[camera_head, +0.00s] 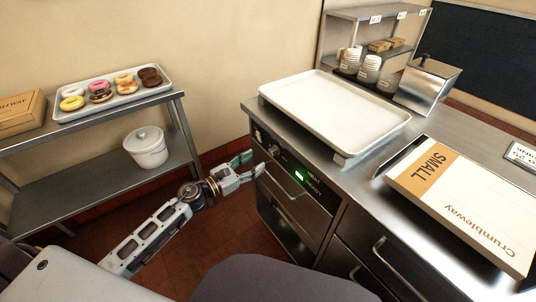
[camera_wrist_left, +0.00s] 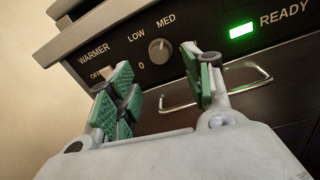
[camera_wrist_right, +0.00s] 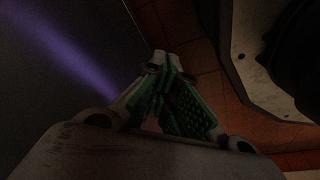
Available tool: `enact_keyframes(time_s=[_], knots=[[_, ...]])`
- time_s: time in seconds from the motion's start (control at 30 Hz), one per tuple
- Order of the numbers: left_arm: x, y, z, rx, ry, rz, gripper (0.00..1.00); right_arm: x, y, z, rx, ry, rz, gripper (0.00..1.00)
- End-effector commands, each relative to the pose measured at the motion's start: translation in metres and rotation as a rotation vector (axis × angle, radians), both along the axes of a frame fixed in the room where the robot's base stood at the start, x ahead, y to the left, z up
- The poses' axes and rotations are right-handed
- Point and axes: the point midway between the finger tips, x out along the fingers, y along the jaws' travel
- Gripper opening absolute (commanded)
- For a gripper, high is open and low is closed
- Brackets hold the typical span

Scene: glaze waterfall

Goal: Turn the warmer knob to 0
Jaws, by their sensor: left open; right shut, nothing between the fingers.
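The warmer knob (camera_wrist_left: 159,50) is a small round grey knob on the dark front panel (camera_wrist_left: 205,52) of the counter. WARMER, LOW, MED and 0 are printed around it. A light mark on it seems to point upward, but its exact setting is hard to read. My left gripper (camera_wrist_left: 158,72) is open in front of the panel, with green-padded fingers on either side of the knob's line of sight and nothing between them. In the head view this gripper (camera_head: 250,165) is at the panel's left end. My right gripper (camera_wrist_right: 163,82) is shut and empty, low over dark surroundings.
A green READY light (camera_wrist_left: 242,31) glows right of the knob. A drawer handle (camera_wrist_left: 205,98) sticks out below the panel. A white tray (camera_head: 335,108) and a Crumbleway box (camera_head: 460,205) lie on the counter. A shelf (camera_head: 110,113) with donuts stands left.

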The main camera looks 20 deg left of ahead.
Motion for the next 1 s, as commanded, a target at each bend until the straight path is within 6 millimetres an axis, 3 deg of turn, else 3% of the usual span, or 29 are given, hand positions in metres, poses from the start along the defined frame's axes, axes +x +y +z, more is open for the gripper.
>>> enact_keyframes(time_s=[0.57,1.0], knots=[[0.034,-0.023,0.001,0.0,-0.001,-0.001,0.51,-0.021,-0.015,-0.016,-0.015,0.009,0.001,0.0],[0.056,-0.038,0.001,-0.001,0.001,0.0,0.51,-0.019,-0.017,-0.022,-0.013,-0.01,-0.001,0.0]])
